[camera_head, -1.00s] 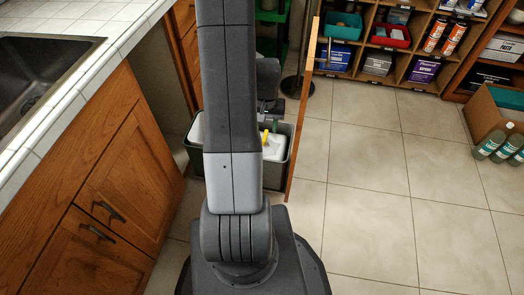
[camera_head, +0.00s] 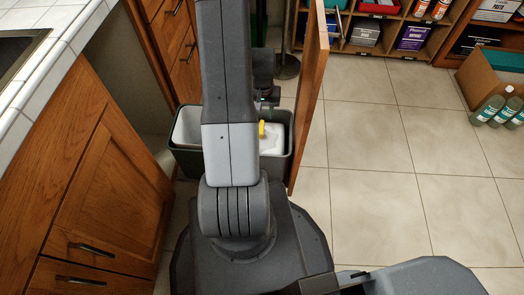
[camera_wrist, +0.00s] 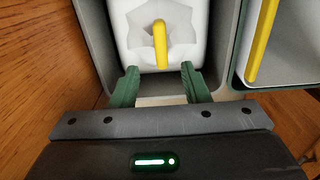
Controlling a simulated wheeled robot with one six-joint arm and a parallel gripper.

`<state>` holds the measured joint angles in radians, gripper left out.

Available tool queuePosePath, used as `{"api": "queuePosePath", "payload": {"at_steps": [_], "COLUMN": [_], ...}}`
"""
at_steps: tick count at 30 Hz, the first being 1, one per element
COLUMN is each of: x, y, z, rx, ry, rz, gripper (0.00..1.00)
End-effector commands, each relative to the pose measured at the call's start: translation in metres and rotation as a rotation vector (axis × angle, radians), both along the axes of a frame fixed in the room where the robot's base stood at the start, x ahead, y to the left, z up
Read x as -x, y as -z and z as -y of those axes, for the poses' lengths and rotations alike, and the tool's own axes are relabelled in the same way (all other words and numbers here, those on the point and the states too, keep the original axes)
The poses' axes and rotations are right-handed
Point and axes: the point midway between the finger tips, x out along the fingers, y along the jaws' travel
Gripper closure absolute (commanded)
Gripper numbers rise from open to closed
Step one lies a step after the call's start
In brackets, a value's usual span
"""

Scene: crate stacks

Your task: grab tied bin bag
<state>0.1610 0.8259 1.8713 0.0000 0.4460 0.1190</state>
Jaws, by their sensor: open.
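My arm hides the bin's middle and most of the gripper.
A second bin with a white liner (camera_wrist: 297,45) and a yellow strip (camera_wrist: 262,40) is at the right of the wrist view. An open wooden door (camera_head: 309,95) stands right of the bin, a cabinet (camera_head: 110,180) at left.

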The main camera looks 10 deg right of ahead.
Motion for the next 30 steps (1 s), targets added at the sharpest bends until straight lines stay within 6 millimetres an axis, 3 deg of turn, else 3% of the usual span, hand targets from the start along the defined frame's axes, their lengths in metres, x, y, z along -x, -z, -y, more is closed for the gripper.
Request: {"api": "queuePosePath", "payload": {"at_steps": [3,11,19,27,30], "x": [0.000,0.001,0.006,0.005,0.005], "y": [0.019,0.034,0.073,0.076,0.076], "z": [0.000,-0.001,-0.003,-0.003,-0.003], "rx": [0.000,0.000,0.000,0.000,0.000], "ry": [0.000,0.000,0.000,0.000,0.000], "rz": [-0.001,0.000,0.000,0.001,0.001], "gripper": [0.58,0.58,0.58,0.58,0.76]}}
